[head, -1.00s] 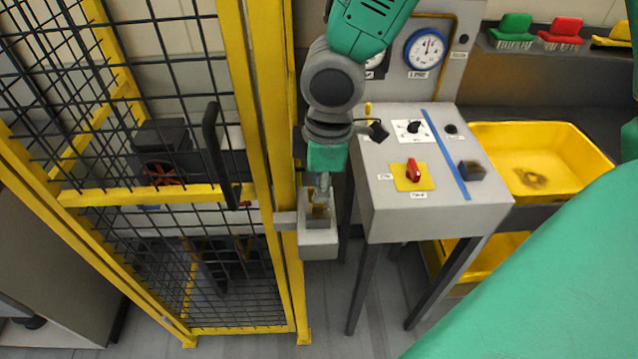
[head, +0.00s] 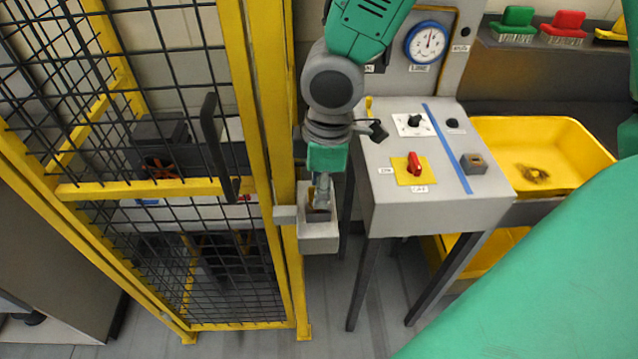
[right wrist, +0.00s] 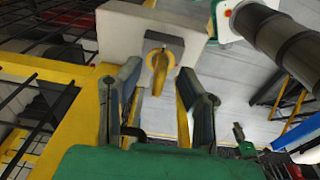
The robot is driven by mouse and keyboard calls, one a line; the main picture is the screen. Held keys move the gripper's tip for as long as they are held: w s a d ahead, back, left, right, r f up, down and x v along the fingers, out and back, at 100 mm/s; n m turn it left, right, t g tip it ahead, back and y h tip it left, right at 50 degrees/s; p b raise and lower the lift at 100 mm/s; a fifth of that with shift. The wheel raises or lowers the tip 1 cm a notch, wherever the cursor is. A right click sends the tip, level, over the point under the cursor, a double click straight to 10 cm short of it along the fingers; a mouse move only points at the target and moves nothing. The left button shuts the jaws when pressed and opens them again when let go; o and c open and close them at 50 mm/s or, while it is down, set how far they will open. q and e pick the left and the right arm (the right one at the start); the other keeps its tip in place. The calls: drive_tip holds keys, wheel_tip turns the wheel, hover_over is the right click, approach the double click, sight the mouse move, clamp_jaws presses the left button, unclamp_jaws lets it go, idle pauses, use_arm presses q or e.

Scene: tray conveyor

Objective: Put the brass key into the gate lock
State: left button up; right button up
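The gate lock is a pale grey box (head: 318,238) on the yellow gate post; in the right wrist view its box (right wrist: 135,35) fills the top middle. The brass key (right wrist: 158,66) stands at the lock's grey square face, bow outward; its shank is hidden, so how deep it sits cannot be told. My right gripper (head: 320,207) is at the lock. In the right wrist view the right gripper (right wrist: 160,76) has its fingers spread on either side of the key, with gaps visible between. My left gripper is not in view.
The mesh gate (head: 165,190) with a black handle (head: 216,148) stands left of the lock. A grey control stand (head: 400,210) with a red switch (head: 414,165) is close on the right. Yellow bins (head: 540,150) lie farther right.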

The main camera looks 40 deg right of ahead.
drive_tip(key=shift+r, duration=0.1)
drive_tip(key=shift+r, duration=0.3)
wheel_tip(320, 180, up, 11)
drive_tip(key=shift+s+d, duration=0.3)
drive_tip(key=shift+d, duration=0.05)
